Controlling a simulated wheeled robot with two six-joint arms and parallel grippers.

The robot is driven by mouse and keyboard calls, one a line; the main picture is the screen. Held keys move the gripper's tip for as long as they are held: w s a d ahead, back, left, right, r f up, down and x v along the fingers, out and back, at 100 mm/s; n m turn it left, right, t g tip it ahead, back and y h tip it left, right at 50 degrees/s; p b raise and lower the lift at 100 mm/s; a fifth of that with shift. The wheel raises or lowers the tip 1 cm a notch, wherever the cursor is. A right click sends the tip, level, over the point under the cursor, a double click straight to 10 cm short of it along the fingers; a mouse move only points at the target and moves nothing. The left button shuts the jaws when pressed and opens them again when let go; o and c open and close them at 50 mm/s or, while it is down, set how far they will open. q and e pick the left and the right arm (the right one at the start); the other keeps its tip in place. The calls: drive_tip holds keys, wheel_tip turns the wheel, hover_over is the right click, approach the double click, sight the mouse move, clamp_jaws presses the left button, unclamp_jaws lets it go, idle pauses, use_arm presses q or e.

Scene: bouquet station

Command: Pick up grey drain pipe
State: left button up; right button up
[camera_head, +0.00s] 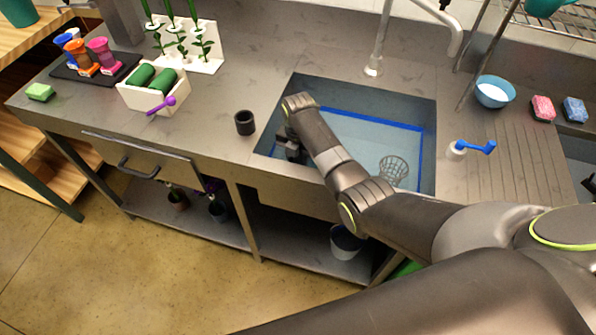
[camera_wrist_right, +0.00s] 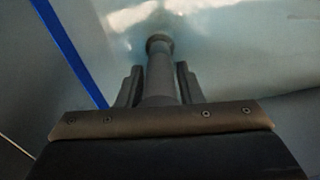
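The grey drain pipe (camera_wrist_right: 160,62) shows in the right wrist view as a round upright tube with a wider rim at its far end. It lies between the two fingers of my right gripper (camera_wrist_right: 158,80), with a narrow gap on each side. In the head view my right gripper (camera_head: 289,148) reaches down into the left part of the sink (camera_head: 352,140), and the pipe cannot be made out there. My left gripper is not in view.
A blue strip (camera_head: 375,118) runs inside the sink. A wire strainer basket (camera_head: 393,170) sits at its right. A dark cup (camera_head: 245,123) stands left of the sink, and a faucet (camera_head: 378,45) rises behind it. A blue-handled valve (camera_head: 470,148) is to the right.

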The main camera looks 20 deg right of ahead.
clamp_jaws()
drive_tip(key=shift+r, duration=0.1)
